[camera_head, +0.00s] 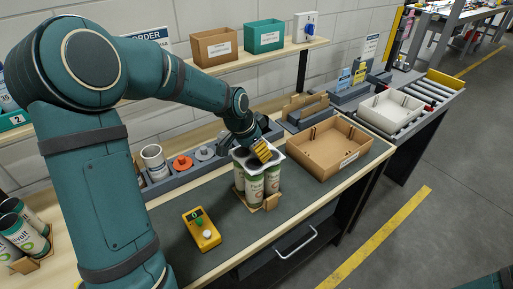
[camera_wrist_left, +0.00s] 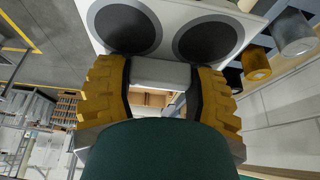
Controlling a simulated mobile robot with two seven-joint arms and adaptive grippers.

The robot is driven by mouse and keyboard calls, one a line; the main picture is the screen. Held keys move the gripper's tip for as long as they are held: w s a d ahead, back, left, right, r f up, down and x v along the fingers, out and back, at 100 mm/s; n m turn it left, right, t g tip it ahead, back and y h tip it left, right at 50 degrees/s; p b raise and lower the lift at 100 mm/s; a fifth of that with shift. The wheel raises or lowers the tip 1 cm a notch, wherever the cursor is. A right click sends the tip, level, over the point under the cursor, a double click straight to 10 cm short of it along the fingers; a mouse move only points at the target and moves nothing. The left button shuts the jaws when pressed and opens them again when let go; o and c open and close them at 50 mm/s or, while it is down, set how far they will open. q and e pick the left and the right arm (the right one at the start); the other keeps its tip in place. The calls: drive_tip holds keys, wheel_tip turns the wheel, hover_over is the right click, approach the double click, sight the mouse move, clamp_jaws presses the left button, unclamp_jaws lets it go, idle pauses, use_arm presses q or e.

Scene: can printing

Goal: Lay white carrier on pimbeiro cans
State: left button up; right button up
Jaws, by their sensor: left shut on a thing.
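The white carrier (camera_head: 240,154) is at the tops of a group of green-and-white cans (camera_head: 255,190) on the dark mat. The cans stand upright in a small brown holder (camera_head: 271,203). My left gripper (camera_head: 263,151) is above the cans, with its yellow fingers shut on the carrier. In the left wrist view the fingers (camera_wrist_left: 160,85) close on a pale middle strip of the carrier (camera_wrist_left: 180,14), with two dark round areas beyond it. I cannot tell whether the carrier rests fully on the cans. My right gripper is not in view.
An open brown box (camera_head: 345,162) stands right of the cans. A grey rack (camera_head: 215,165) with round parts runs behind. More cans (camera_head: 22,236) stand at far left. A white bin (camera_head: 392,111) sits on rollers.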

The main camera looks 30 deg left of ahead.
use_arm(q)
drive_tip(key=shift+f, duration=0.1)
drive_tip(key=o, duration=0.9)
drive_tip(key=shift+o, duration=0.2)
drive_tip(key=v, duration=1.2)
